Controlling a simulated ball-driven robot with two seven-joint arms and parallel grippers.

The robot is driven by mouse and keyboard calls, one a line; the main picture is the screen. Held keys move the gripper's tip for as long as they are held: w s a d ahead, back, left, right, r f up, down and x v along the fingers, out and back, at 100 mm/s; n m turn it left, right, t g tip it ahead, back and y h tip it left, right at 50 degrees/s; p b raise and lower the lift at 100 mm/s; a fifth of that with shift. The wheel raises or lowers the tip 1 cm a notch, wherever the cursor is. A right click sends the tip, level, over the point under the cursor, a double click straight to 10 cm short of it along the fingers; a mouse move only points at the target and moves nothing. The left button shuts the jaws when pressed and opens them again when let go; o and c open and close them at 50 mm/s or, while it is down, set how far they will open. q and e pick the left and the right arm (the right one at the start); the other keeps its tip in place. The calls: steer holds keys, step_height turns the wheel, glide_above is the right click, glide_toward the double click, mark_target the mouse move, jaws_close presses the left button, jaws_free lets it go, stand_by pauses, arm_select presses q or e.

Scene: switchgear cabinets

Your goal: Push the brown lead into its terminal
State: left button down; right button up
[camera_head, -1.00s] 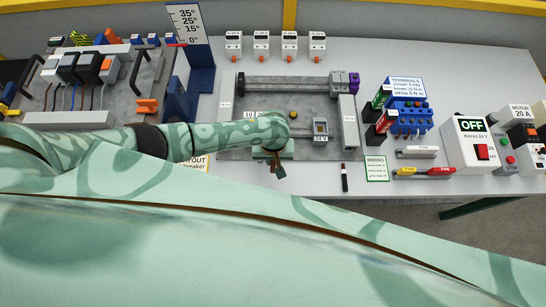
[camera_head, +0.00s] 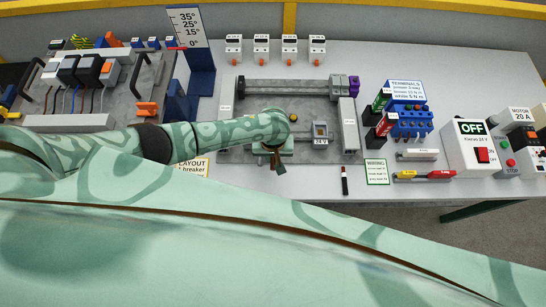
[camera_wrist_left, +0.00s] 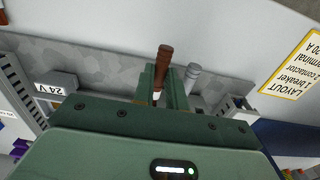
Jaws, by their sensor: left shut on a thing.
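My left gripper (camera_head: 276,160) is over the front part of the grey mounting plate (camera_head: 236,152) in the head view. In the left wrist view its fingers (camera_wrist_left: 160,92) are shut on the brown lead (camera_wrist_left: 164,60), which sticks up between them with a pale lower end. The brown lead also shows as a small dark piece below the gripper in the head view (camera_head: 280,169). A grey cylindrical piece (camera_wrist_left: 191,74) stands just beside the fingers. I cannot make out the lead's terminal; my arm and gripper cover part of the plate. My right gripper is not in view.
A block labelled 24 V (camera_head: 320,130) sits right of the gripper. Blue terminals (camera_head: 410,119) and a switch box reading OFF (camera_head: 472,145) stand at right. A layout card (camera_head: 192,168) lies at left.

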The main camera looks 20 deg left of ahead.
arm_select(q)
steer(key=shift+w+a, duration=0.15)
steer(key=shift+w, duration=0.45)
steer(key=c, duration=1.3)
jaws_free()
steer(key=shift+c, duration=0.2)
steer(key=shift+s, duration=0.15)
